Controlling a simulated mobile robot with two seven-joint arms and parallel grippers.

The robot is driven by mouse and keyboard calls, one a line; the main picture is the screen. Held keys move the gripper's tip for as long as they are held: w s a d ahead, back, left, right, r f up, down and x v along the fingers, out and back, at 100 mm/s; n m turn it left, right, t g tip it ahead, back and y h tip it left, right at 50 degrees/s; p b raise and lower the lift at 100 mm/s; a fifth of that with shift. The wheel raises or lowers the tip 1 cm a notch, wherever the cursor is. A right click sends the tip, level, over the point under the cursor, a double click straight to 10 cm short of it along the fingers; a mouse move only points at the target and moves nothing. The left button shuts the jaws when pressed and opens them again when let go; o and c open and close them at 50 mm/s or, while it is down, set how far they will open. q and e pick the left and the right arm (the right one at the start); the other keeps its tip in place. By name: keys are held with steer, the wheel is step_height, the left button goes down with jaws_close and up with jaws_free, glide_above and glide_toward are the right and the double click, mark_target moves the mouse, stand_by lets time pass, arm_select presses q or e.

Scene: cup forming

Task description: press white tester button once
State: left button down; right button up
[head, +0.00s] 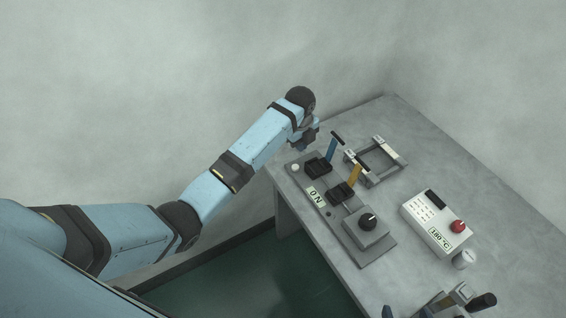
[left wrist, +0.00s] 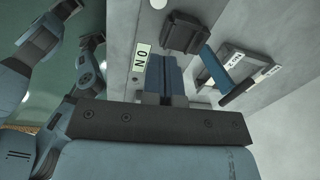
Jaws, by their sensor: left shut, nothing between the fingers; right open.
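A small white round button (head: 295,167) sits at the far left end of the dark control panel (head: 375,252). It also shows at the top edge of the left wrist view (left wrist: 158,4). My left gripper (head: 305,143) is shut and empty, just above and beyond this button in the head view, with a gap between them. Its closed fingers (left wrist: 165,62) show over the panel in the left wrist view. Another white round piece (head: 464,260) stands beside the 180 °C box. My right arm shows at the left of the left wrist view; its jaws cannot be made out.
The panel carries a blue lever (head: 331,149), a yellow lever (head: 355,175), an ON label (head: 315,197) and a black knob (head: 367,221). A metal frame (head: 398,158) stands behind. A white box (head: 421,215) has a red button (head: 457,226). The table's far right is clear.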

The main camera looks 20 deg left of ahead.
mark_target(295, 167)
steer(key=shift+w+a+f, duration=0.1)
steer(key=shift+w+a, duration=0.05)
steer(key=shift+a, duration=0.2)
arm_select(q)
steer(key=r, duration=0.1)
steer(key=a+r+m, duration=0.1)
steer(key=w+r, duration=0.1)
steer(key=shift+w+a+g, duration=0.1)
steer(key=shift+a+g, duration=0.15)
steer(key=shift+g, duration=0.15)
step_height(295, 167, down, 14)
steer(key=shift+r+p, duration=0.1)
steer(key=shift+p, duration=0.35)
arm_select(e)
steer(key=shift+d+r, duration=0.15)
steer(key=shift+r, duration=0.25)
arm_select(q)
steer(key=shift+f, duration=0.2)
